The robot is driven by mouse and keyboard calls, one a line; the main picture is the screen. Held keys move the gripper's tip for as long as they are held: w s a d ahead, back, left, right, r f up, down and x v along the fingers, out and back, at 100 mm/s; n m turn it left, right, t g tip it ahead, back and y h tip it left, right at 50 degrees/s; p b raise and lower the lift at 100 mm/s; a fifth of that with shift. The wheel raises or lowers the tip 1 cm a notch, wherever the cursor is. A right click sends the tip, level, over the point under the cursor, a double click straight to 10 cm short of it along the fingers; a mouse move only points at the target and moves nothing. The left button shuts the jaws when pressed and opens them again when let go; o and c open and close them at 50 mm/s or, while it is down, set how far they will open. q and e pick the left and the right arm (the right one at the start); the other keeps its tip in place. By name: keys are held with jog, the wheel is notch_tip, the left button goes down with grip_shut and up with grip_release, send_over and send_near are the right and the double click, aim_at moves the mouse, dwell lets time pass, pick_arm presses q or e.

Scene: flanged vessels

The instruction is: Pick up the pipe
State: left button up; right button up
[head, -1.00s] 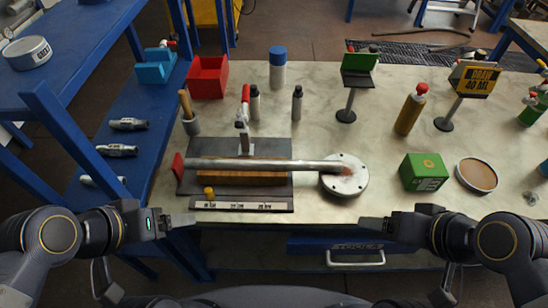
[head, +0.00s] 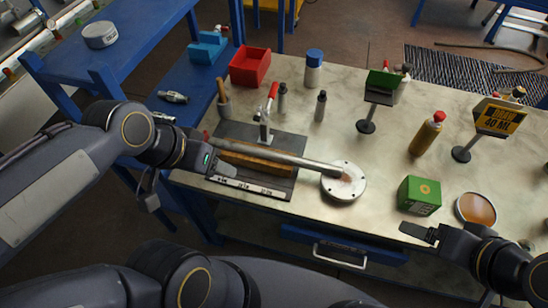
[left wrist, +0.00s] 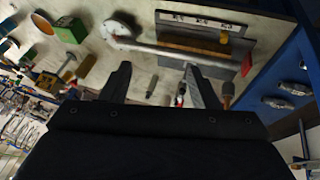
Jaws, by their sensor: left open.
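The grey metal pipe (head: 285,156) lies across a wooden block (head: 255,163) on a dark fixture plate (head: 225,134). Its right end meets a round white flange (head: 345,184). The pipe also shows in the left wrist view (left wrist: 180,52). My left gripper (head: 222,170) is over the front left part of the fixture, near the pipe's left part, which my arm partly hides. In the left wrist view the left gripper (left wrist: 160,82) has its fingers apart with nothing between them. My right gripper (head: 418,232) is at the table's front edge, away from the pipe; its jaw opening is unclear.
A red toggle clamp (head: 271,97) stands behind the pipe. A green box (head: 419,195) and a round orange-topped dish (head: 476,208) are on the right. A red bin (head: 250,66), bottles and sign stands are further back. Bare tabletop lies between flange and bottles.

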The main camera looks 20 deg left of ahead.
pick_arm(q)
jog(key=w+d+f+m+g+y+b, duration=0.25)
jog(key=w+f+m, duration=0.3)
jog(key=w, duration=0.45)
jog(key=m+y+b, duration=0.5)
jog(key=m+b, duration=0.2)
jog(key=m, duration=0.4)
send_near(317, 164)
notch_tip(317, 164, down, 2)
jog(key=shift+d+f+t+y, duration=0.15)
jog(key=shift+f+t+y, duration=0.1)
jog(key=shift+f+t, duration=0.2)
jog(key=p+x, duration=0.1)
jog(key=x, duration=0.2)
jog(key=p+x, duration=0.1)
jog(key=x, duration=0.3)
jog(key=shift+s+a+r, duration=0.15)
jog(key=shift+s+a, duration=0.05)
jog(key=shift+a, duration=0.2)
jog(key=shift+f, duration=0.25)
jog(key=shift+w+r, duration=0.1)
jog(key=shift+r, duration=0.05)
grip_shut()
